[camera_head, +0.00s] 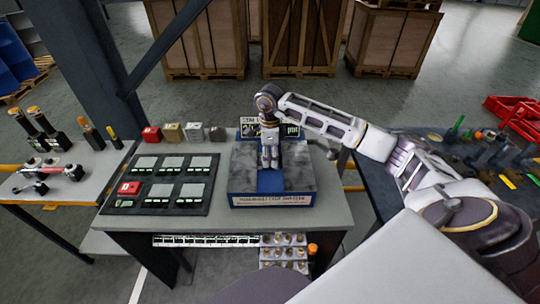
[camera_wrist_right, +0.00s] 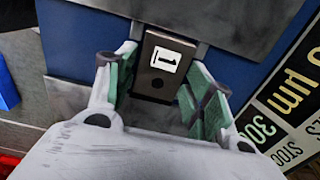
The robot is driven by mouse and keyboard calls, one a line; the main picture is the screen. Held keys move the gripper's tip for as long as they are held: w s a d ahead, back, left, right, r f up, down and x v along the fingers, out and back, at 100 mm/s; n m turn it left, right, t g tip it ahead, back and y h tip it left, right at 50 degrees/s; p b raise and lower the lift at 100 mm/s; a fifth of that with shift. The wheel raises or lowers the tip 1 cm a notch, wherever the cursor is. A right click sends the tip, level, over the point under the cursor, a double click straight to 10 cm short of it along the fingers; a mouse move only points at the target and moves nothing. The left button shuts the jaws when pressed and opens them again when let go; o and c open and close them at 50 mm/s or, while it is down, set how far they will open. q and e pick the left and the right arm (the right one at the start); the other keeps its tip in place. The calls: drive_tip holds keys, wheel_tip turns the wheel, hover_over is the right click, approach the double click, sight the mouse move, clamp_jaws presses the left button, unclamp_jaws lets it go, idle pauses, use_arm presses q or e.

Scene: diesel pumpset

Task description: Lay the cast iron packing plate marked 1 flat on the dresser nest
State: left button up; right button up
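The plate is hidden by the gripper there. I cannot tell whether the plate touches the nest. My left gripper is not in view.
A dark tray (camera_head: 155,208) with several grey pads and a red block (camera_head: 130,188) lies left of the dresser. Several small blocks (camera_head: 172,132) stand behind it. A dark sign with "µm" lettering (camera_wrist_right: 280,100) is close beside my right fingers. Side tables flank the bench.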

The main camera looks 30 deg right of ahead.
drive_tip(key=shift+o, duration=1)
drive_tip(key=shift+f, duration=0.1)
wheel_tip(320, 180, up, 12)
idle(0.5)
wheel_tip(320, 180, up, 6)
drive_tip(key=p, duration=0.4)
